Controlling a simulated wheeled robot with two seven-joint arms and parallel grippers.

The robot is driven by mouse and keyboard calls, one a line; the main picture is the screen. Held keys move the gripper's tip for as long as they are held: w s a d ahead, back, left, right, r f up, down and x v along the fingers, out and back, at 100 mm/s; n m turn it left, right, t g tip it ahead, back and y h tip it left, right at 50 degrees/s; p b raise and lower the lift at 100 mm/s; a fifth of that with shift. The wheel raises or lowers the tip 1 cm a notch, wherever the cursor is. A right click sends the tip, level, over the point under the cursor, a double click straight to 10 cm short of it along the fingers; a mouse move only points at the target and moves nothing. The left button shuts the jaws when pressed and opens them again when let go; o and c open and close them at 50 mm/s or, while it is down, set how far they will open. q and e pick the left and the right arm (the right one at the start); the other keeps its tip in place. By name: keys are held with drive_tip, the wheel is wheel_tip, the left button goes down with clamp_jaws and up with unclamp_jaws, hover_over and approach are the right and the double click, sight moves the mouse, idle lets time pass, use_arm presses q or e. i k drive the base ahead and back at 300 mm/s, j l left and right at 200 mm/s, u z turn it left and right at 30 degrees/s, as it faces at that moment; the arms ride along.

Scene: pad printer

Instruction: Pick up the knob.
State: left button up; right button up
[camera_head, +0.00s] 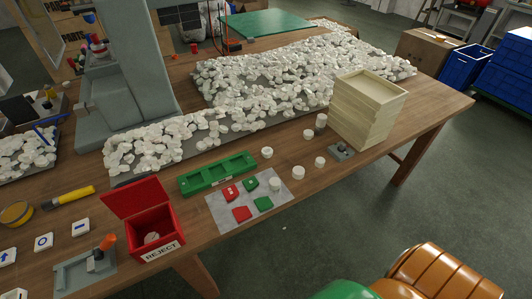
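Several small white round pieces that look like knobs stand apart on the wooden table. One knob (267,152) is right of the green slotted tray (217,173), others (299,172) (320,161) are nearer the front edge, and one (308,133) is farther back. Another white knob (275,184) stands on the grey sheet (217,213). A large mass of similar white pieces (270,85) covers the back of the table. Which knob the task means cannot be told. Neither of my grippers is in view.
A red REJECT box (160,232) with raised lid holds a white piece. Red and green pieces (242,213) lie on the grey sheet. A stack of cream trays (362,117) stands right, the grey machine (125,95) back left. An orange-handled fixture (88,268) is front left.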

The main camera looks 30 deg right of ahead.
sight(267, 152)
drive_tip(key=l+z, duration=0.15)
drive_tip(key=l, duration=0.25)
drive_tip(key=i+l+z, duration=0.15)
drive_tip(key=l, duration=0.2)
drive_tip(key=i+l+z, duration=0.15)
drive_tip(key=l, duration=0.2)
drive_tip(key=i+l+z, duration=0.15)
drive_tip(key=l, duration=0.2)
